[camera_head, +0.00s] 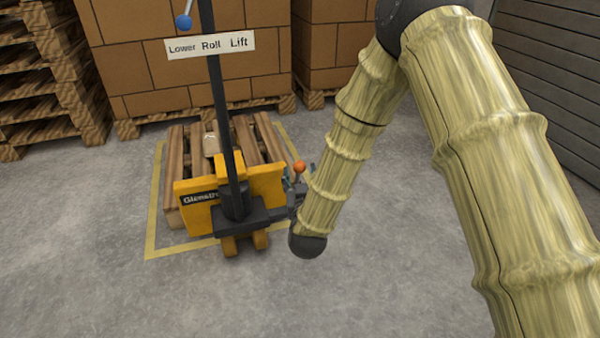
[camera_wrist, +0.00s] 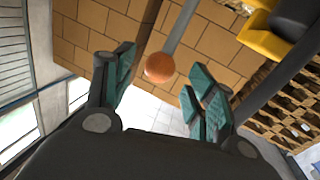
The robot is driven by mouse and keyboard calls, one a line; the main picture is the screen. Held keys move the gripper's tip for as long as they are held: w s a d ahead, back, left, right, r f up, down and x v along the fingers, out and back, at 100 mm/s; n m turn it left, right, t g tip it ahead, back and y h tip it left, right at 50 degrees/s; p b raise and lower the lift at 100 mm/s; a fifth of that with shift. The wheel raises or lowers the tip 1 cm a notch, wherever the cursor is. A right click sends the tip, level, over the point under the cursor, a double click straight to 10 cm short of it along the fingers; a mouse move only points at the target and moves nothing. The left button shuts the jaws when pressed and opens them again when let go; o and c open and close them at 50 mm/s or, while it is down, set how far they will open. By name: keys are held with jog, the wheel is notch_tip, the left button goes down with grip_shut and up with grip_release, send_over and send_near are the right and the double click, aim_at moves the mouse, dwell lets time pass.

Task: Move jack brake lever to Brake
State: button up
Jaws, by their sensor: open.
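The yellow pallet jack (camera_head: 265,188) stands at a wooden pallet, with a dark upright column. An orange ball knob (camera_head: 299,166) shows at its right side, close to my gripper (camera_head: 289,182), which is mostly hidden behind my arm. In the wrist view the orange knob (camera_wrist: 159,67) sits on a grey lever rod (camera_wrist: 181,24), between the teal fingertips of my gripper (camera_wrist: 158,80). My gripper is open, with a gap on both sides of the knob. I cannot tell which position the lever is in.
A sign (camera_head: 210,44) reading "Lower Roll Lift" and a blue-knobbed lever (camera_head: 184,20) are on the column. Stacked boxes (camera_head: 140,60) stand behind, stacked pallets (camera_head: 45,80) at left. The grey floor (camera_head: 110,290) in front is clear.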

aim_at(300, 171)
jog(key=shift+w+a+b, duration=0.15)
jog(key=shift+w+b, duration=0.55)
jog(key=shift+w, duration=1.5)
grip_shut()
